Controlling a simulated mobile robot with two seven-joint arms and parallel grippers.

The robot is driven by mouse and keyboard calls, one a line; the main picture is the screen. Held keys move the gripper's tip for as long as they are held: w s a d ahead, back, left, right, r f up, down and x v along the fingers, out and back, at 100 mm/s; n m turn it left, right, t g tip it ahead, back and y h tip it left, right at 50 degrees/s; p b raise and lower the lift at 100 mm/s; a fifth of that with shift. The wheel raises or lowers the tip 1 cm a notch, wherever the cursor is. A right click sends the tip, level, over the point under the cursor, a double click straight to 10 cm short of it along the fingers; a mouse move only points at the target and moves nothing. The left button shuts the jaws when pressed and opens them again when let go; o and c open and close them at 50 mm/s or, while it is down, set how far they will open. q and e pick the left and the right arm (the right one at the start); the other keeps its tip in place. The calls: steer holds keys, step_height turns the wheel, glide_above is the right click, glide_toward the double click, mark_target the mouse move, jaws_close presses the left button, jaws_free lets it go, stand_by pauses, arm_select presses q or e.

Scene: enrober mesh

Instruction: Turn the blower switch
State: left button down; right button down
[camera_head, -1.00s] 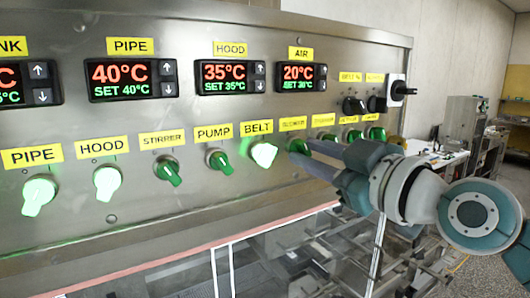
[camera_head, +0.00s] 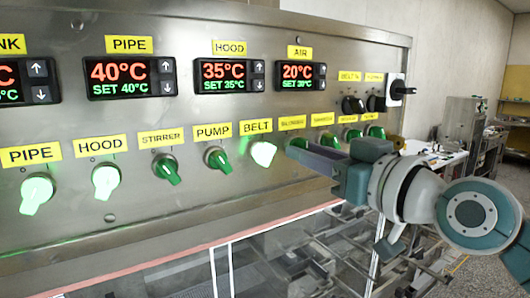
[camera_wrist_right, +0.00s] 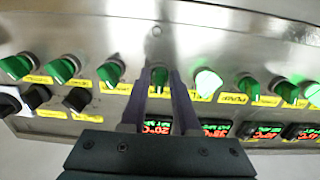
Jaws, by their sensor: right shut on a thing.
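The blower switch (camera_wrist_right: 160,74) is a green knob on the steel panel. In the head view it sits below the yellow BLOWER label (camera_head: 292,123), right of the lit belt knob (camera_head: 263,153), and my fingers mostly hide it. My right gripper (camera_head: 303,152) reaches in from the right with its fingertips at this knob. In the right wrist view the two fingers of the gripper (camera_wrist_right: 160,84) stand on either side of the knob, shut on it. The knob looks dark green, not lit. My left gripper is not in view.
The unlit pump knob (camera_head: 217,159) and stirrer knob (camera_head: 167,168) are to the left. Several more green knobs sit close on the right, below a black selector (camera_head: 353,105). Temperature displays (camera_head: 301,77) are above. Open room lies in front of the panel.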

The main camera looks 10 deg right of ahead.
steer(key=shift+a+m, duration=0.15)
steer(key=shift+m, duration=2.85)
steer(key=c, duration=0.9)
jaws_free()
steer(key=shift+s, duration=0.1)
steer(key=b+v, duration=0.3)
steer(key=v, duration=0.7)
